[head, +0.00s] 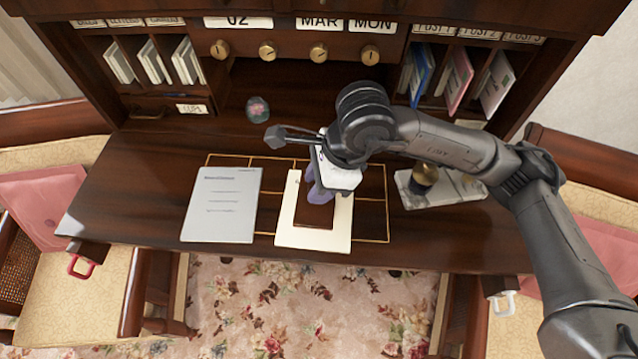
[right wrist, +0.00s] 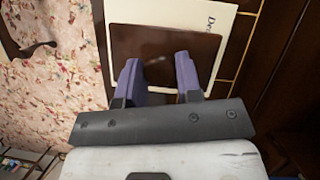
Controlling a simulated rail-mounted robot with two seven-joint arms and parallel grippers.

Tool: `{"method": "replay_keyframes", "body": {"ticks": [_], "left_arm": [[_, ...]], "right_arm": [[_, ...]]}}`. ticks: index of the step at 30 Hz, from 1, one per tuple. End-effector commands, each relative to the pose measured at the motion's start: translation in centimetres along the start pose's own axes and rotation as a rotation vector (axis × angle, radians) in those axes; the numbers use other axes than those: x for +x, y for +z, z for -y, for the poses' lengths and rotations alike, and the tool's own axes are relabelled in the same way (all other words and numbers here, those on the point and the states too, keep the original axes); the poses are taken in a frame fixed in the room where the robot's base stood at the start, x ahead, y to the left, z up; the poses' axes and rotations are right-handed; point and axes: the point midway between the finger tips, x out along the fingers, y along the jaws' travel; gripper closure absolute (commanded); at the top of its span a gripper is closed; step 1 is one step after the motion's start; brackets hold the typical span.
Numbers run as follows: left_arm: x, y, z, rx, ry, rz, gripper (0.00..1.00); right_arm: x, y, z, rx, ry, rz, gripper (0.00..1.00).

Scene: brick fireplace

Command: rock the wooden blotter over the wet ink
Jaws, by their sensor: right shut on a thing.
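The wooden blotter (head: 313,215) is a dark brown rectangular board lying over a cream sheet (head: 288,232) on the desk. In the right wrist view, the blotter (right wrist: 165,40) covers most of the sheet (right wrist: 226,22), and printed letters starting "De" show at the sheet's edge. My right gripper (head: 318,188) reaches down over the blotter, its purple fingers (right wrist: 158,72) apart on either side of its middle. It is shut on the blotter, but the gripped part is hard to make out. No wet ink is visible; the blotter hides the sheet beneath. My left gripper is not in view.
A grey printed sheet (head: 222,205) lies left of the cream one. A marble stand with a dark and gold knob (head: 424,175) stands to the right. A glass paperweight (head: 258,109) sits behind. Letter slots (head: 148,62) line the back. The desk's left front is clear.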

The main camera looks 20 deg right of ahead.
Motion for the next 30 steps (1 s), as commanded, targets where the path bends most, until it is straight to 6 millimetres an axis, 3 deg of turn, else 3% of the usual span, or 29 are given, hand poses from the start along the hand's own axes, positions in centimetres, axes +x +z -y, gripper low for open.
{"method": "replay_keyframes", "body": {"ticks": [21, 30], "left_arm": [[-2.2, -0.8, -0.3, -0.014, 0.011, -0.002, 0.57], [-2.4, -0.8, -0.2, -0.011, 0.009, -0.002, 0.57]], "right_arm": [[-4.2, 1.7, 0.1, -0.001, -0.004, 0.003, 0.95], [-4.7, 1.9, 0.1, 0.000, -0.003, 0.002, 0.95]]}}
